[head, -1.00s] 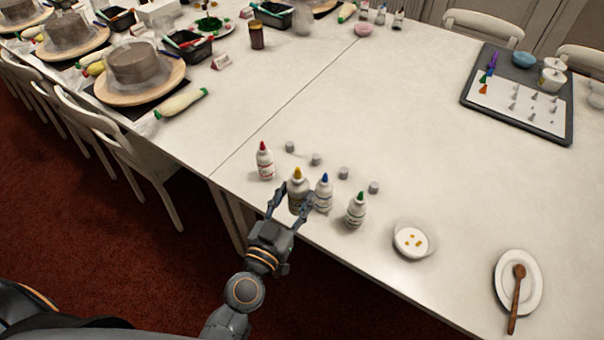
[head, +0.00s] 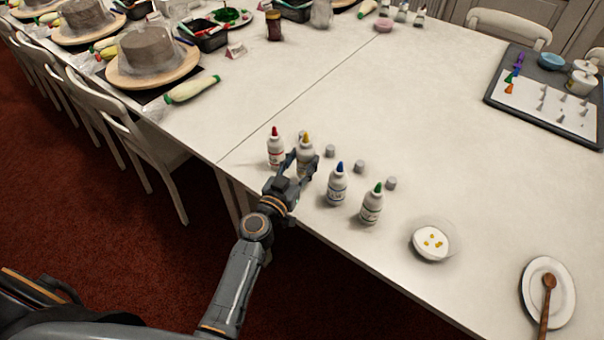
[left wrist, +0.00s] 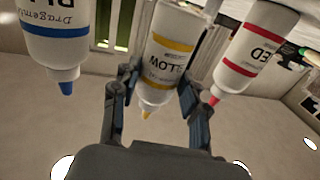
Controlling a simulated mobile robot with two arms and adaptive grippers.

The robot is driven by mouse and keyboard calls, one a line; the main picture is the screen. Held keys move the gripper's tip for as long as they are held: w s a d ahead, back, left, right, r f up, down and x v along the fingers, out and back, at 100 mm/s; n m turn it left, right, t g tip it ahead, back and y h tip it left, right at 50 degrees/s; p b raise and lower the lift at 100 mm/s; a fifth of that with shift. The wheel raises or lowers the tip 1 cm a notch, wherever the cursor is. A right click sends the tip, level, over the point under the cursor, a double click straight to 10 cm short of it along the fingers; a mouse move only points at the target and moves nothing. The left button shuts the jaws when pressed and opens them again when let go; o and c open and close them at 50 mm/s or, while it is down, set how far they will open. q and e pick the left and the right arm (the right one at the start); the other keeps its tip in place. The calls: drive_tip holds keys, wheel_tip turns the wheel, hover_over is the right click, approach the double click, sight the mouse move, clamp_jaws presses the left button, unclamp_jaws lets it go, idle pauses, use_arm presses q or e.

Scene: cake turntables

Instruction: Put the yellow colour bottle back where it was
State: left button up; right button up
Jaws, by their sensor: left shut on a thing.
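The yellow colour bottle (head: 306,147), white with a yellow tip, is between the fingers of my left gripper (head: 303,166), which is shut on it. It looks upright; its base is hidden by the fingers, so I cannot tell whether it touches the table. The red-tipped bottle (head: 275,150) stands close at its left, the blue-tipped bottle (head: 337,187) at its right with a wider gap. In the left wrist view the yellow bottle (left wrist: 170,60) hangs upside down in the picture between the fingers, with the blue bottle (left wrist: 58,40) and red bottle (left wrist: 254,50) either side. My right gripper is not in view.
The green-tipped bottle (head: 372,204) stands farther right. Several small grey pieces lie behind the bottles, one of them here (head: 360,167). A white bowl (head: 432,243) and a plate (head: 561,291) with a wooden spoon (head: 547,303) are at the right.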

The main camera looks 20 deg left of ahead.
sight(302, 171)
use_arm(q)
wheel_tip(302, 171, down, 3)
drive_tip(key=shift+f+b, duration=0.1)
drive_tip(key=shift+b, duration=0.65)
drive_tip(key=shift+f, duration=0.15)
drive_tip(key=o, duration=0.7)
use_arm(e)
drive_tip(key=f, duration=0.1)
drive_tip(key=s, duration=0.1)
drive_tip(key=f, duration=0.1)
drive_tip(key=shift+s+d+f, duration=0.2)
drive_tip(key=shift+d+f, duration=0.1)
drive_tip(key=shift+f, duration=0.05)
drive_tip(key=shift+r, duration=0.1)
